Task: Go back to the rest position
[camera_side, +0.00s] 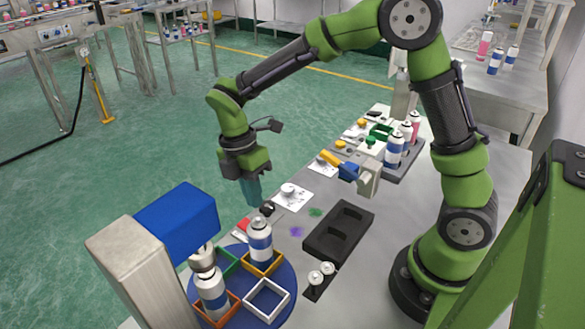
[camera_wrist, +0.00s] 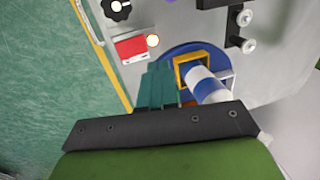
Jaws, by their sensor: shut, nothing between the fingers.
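My gripper (camera_side: 251,192) hangs fingers-down over the table's far edge in the side view, above and behind the round blue turntable. Its teal fingers (camera_wrist: 155,87) are shut with nothing between them in the wrist view. The blue turntable (camera_side: 284,289) carries coloured square frames. A blue-and-white can (camera_side: 260,240) stands upright in the yellow frame (camera_side: 272,266); it also shows in the wrist view (camera_wrist: 203,84), apart from my fingers. The white frame (camera_side: 266,300) is empty.
A grey machine with a blue head (camera_side: 178,218) stands at front left. A black tray (camera_side: 338,232) with empty recesses lies mid-table. A rack (camera_side: 406,165) holds several cans at the back. A red button plate (camera_wrist: 131,46) and black knob (camera_wrist: 117,8) lie near the table edge.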

